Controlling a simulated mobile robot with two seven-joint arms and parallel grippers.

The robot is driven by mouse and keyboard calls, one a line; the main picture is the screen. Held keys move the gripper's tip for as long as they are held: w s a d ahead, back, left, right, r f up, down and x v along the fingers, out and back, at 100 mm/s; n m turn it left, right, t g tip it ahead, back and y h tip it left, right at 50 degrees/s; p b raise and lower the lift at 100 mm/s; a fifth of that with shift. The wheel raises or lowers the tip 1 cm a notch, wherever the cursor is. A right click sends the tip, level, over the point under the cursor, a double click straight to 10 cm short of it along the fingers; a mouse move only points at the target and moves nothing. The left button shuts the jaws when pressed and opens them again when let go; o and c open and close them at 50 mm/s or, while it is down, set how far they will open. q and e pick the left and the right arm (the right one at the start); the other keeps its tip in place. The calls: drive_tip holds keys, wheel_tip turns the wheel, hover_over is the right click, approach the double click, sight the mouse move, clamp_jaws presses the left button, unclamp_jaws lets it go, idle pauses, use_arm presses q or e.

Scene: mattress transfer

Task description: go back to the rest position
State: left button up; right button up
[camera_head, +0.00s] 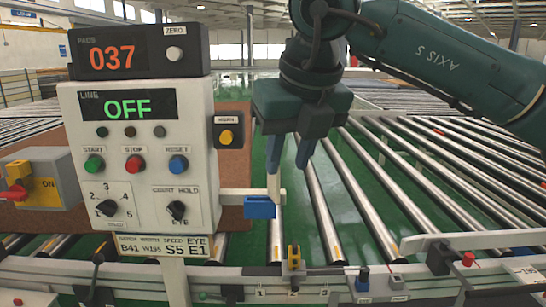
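My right gripper (288,160) hangs from its dark green arm at the upper middle, fingers pointing down. Its two fingers are apart and I see nothing held between them. It is to the right of the control panel (144,160), above a pale bracket with a blue block (259,207) on it. Whether a fingertip touches the pale upright of the bracket, I cannot tell. My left gripper is out of view. The panel's display reads OFF, and the black counter box (139,50) on top reads 037.
A roller conveyor (345,195) fills the middle and right. A brown flat surface (236,165) lies partly hidden behind the panel. A yellow and grey switch box (42,190) stands at the left. A front rail (320,287) carries a yellow clamp (294,260) and small fittings.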

drive_tip(key=s+a+f+g+y+p, duration=0.1)
drive_tip(key=s+a+f+g+y, duration=0.2)
drive_tip(key=s+a+g+y, duration=0.35)
drive_tip(key=s+a+f+g+y+p, duration=0.1)
drive_tip(key=s+a+f+g+y, duration=0.25)
drive_tip(key=a+y, duration=0.55)
drive_tip(key=w+d+f+m+t+h+p, duration=0.15)
drive_tip(key=w+d+f+m+t, duration=0.5)
drive_tip(key=m+t, duration=0.65)
drive_tip(key=w+d+f+m+t+h, duration=0.25)
drive_tip(key=d+f+m+t, duration=0.75)
drive_tip(key=m, duration=0.6)
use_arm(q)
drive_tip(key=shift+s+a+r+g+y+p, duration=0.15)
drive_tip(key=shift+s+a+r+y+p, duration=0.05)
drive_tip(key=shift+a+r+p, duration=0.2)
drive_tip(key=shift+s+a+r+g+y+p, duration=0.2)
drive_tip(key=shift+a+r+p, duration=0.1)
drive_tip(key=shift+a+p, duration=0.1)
use_arm(e)
drive_tip(key=s+d+f+m+g+h, duration=0.3)
drive_tip(key=s+f, duration=0.4)
drive_tip(key=f, duration=0.4)
drive_tip(key=s+d+f+m+g+h, duration=0.3)
drive_tip(key=s+d+f+m+h, duration=0.2)
drive_tip(key=f, duration=0.7)
drive_tip(key=s+d+h, duration=0.2)
drive_tip(key=s+d, duration=0.1)
drive_tip(key=shift+s, duration=0.25)
